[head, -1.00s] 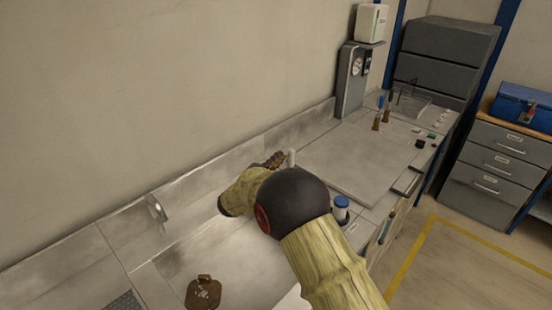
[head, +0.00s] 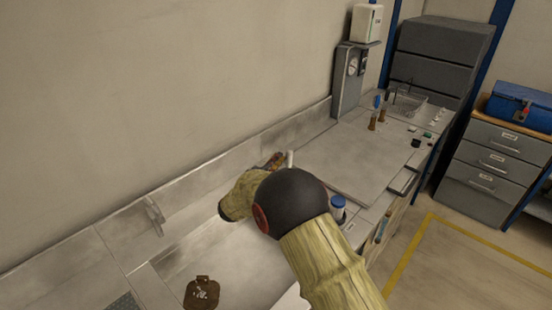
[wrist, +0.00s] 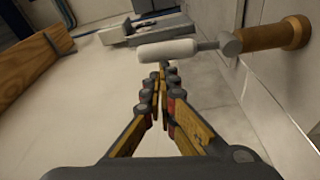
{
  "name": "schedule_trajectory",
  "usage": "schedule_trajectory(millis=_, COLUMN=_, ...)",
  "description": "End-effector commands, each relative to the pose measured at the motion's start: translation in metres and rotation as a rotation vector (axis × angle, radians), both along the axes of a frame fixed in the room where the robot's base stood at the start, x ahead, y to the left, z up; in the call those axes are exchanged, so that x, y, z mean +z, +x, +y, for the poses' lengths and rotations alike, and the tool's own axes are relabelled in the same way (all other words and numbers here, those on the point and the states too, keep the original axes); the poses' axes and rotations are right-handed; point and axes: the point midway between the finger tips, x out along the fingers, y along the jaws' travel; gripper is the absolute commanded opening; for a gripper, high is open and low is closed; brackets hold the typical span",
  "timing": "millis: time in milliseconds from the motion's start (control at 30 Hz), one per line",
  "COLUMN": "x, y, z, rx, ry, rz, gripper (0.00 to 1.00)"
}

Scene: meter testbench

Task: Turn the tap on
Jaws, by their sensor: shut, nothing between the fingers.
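In the wrist view a lever with a white cylindrical grip (wrist: 168,50) crosses just beyond my fingertips. A grey joint links it to a brass-coloured body (wrist: 272,37) on the wall side at the right; this looks like the tap. My gripper (wrist: 162,75) is shut and empty, its fingertips close below the white grip. I cannot tell whether they touch it. In the head view a white upright piece (head: 290,159), probably the same grip, shows behind my arm. My arm hides the gripper's fingers and most of the tap there.
The metal bench (head: 350,160) runs along the wall, with a grey bracket-like fitting (head: 153,215) on its backsplash. A brown lidded item (head: 202,293) and a blue-capped bottle (head: 338,208) flank my arm. A wooden block (wrist: 35,65) is at the wrist view's left.

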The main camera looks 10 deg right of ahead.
Motion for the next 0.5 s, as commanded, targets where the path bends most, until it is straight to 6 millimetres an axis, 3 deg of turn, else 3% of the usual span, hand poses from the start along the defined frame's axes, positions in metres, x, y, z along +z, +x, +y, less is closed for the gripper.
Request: schedule_trajectory(millis=500, x=-0.002, y=-0.03, z=-0.022, rx=-0.002, ry=0.228, rz=-0.314, gripper=0.0)
